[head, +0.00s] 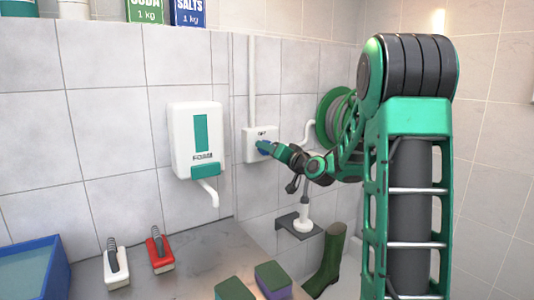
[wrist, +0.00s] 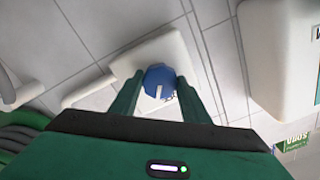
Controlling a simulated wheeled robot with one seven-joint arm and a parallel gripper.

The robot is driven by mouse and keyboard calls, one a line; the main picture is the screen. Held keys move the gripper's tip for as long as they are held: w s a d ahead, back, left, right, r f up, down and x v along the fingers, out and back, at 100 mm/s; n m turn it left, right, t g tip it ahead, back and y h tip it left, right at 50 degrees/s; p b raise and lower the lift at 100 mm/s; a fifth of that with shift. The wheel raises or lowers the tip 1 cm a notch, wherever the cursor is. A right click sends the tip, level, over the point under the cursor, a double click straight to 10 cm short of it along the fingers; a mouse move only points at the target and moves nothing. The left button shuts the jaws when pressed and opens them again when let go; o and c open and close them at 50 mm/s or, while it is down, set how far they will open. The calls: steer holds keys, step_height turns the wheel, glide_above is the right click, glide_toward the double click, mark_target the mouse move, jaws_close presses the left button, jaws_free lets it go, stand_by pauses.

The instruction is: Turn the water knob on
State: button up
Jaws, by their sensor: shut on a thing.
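The water knob (wrist: 159,79) is a blue, faceted dial with a white pointer mark. It sits on a white wall plate (head: 251,146) on the tiled wall, right of the foam dispenser. In the wrist view the white mark points down, toward my gripper's body. My gripper (head: 268,148) is at the plate, with its two green fingers (wrist: 158,92) on either side of the knob and shut on it. In the head view the fingers hide most of the knob. Small lettering on the plate above the knob is hard to read.
A white foam dispenser (head: 196,140) hangs just left of the plate. A green hose reel (head: 335,118) is on the wall to the right. A white shower head (head: 302,215) stands on a dark bracket below. Brushes (head: 159,248) and sponges (head: 272,278) lie on the grey counter.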

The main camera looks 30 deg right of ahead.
steer(key=m, duration=1.1)
steer(key=shift+d+f, duration=0.1)
steer(key=shift+f, duration=0.05)
stand_by(0.5)
steer(key=o, duration=1)
steer(key=shift+s, duration=0.15)
steer(key=s, duration=1)
steer(key=shift+s+d, duration=0.15)
steer(key=shift+s, duration=0.05)
